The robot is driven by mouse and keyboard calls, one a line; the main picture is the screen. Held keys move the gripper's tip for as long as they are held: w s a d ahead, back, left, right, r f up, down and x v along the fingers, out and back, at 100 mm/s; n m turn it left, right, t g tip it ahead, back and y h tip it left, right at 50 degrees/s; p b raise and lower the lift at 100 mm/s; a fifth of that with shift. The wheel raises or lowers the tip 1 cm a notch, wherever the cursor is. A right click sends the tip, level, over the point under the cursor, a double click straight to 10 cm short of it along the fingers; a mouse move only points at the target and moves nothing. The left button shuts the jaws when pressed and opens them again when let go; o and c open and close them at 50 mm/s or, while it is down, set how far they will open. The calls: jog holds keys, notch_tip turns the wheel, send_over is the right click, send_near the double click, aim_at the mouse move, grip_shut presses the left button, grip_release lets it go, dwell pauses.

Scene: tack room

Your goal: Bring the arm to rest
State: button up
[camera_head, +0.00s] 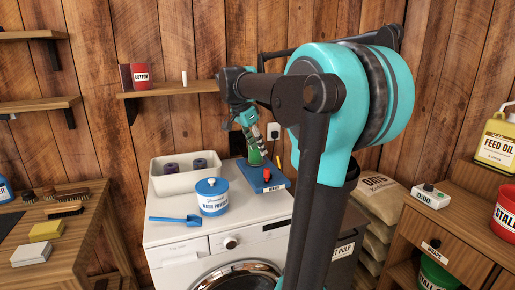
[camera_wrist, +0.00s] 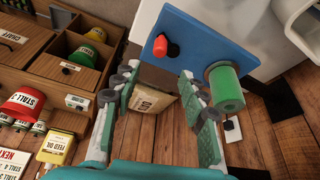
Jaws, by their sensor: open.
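My gripper (camera_head: 260,143) hangs over the back right of the white washing machine (camera_head: 170,232), its fingers pointing down. In the wrist view my gripper (camera_wrist: 158,88) has its two fingers well apart with nothing held between them. Beyond the fingertips is a blue board (camera_wrist: 190,38) bearing a green cylinder (camera_wrist: 226,88) and a small red item (camera_wrist: 163,46). In the head view the blue board (camera_head: 268,187) lies on the machine just below my gripper, and the green cylinder (camera_head: 254,158) is partly behind the fingers.
A white tub (camera_head: 172,187), a lidded wash powder pot (camera_head: 212,203) and a blue scoop (camera_head: 176,219) share the machine top. A wall shelf (camera_head: 170,89) is behind my arm. A drawer cabinet (camera_head: 462,235) stands at right, with feed sacks (camera_head: 378,212) beside it.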

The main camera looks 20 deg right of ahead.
jog(key=s+a+f+n+t+y, duration=0.1)
jog(key=s+a+f+n, duration=0.1)
jog(key=s+f+n, duration=0.3)
jog(key=s+a+f+n+t+y, duration=0.1)
jog(key=s+f+n, duration=0.4)
jog(key=f, duration=0.9)
jog(key=s+a+f+n+y, duration=0.2)
jog(key=s+a+f+n, duration=0.2)
jog(key=s+f, duration=0.6)
jog(key=shift+s+a+f+n+t, duration=0.2)
jog(key=shift+a+n+t, duration=0.2)
